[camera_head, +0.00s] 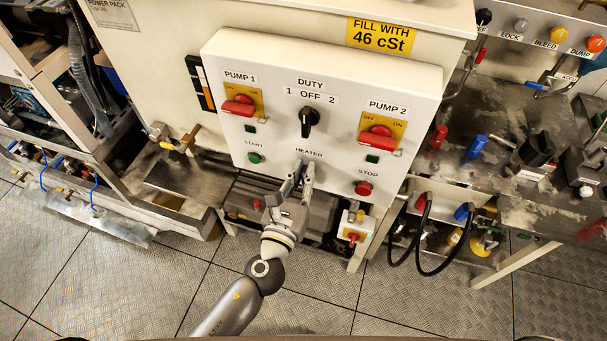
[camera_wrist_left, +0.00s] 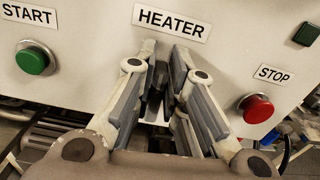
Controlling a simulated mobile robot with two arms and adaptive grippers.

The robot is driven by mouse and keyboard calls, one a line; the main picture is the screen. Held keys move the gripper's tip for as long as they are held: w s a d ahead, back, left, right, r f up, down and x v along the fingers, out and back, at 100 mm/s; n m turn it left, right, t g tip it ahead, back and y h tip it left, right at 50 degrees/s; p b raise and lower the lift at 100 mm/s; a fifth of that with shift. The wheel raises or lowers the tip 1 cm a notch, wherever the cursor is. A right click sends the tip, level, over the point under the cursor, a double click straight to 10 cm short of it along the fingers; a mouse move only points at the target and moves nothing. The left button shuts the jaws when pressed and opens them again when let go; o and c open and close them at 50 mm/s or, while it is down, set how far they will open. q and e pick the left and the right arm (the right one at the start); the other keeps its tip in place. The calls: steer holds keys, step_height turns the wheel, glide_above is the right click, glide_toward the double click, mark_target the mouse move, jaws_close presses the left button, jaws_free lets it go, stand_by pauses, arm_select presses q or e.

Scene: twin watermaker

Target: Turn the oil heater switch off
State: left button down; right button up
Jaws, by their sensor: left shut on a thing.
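The white control panel (camera_head: 230,60) carries a HEATER label (camera_head: 309,152), which reads large in the left wrist view (camera_wrist_left: 170,21). My left gripper (camera_head: 302,172) is at the panel face, just below that label. In the left wrist view its fingers (camera_wrist_left: 163,78) point at the panel and close on the heater switch under the label. The switch is mostly hidden between the fingertips, and I cannot tell which way it points. My right gripper is not in view.
The green START button (camera_head: 254,158) is left of the gripper and the red STOP button (camera_head: 363,188) is right. Above are the black DUTY knob (camera_head: 309,121) and the red PUMP 1 (camera_head: 238,107) and PUMP 2 (camera_head: 376,138) switches. A pipe bench (camera_head: 520,200) stands at right.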

arm_select(q)
steer(key=shift+w+a+f+n+b, duration=0.15)
steer(key=shift+a+f+n+b, duration=0.55)
steer(key=shift+n, duration=2.15)
steer(key=shift+w+a+f+n+b, duration=0.15)
steer(key=shift+n+b, duration=0.95)
steer(key=shift+n, duration=1.8)
steer(key=shift+w+a+f+n+b, duration=0.1)
steer(key=shift+a+f+n+b, duration=0.6)
steer(key=shift+n, duration=2.15)
steer(key=shift+d+r, duration=0.15)
steer(key=shift+d, duration=0.2)
steer(key=c, duration=1.5)
jaws_free()
steer(key=shift+v, duration=6.05)
steer(key=shift+r, duration=0.1)
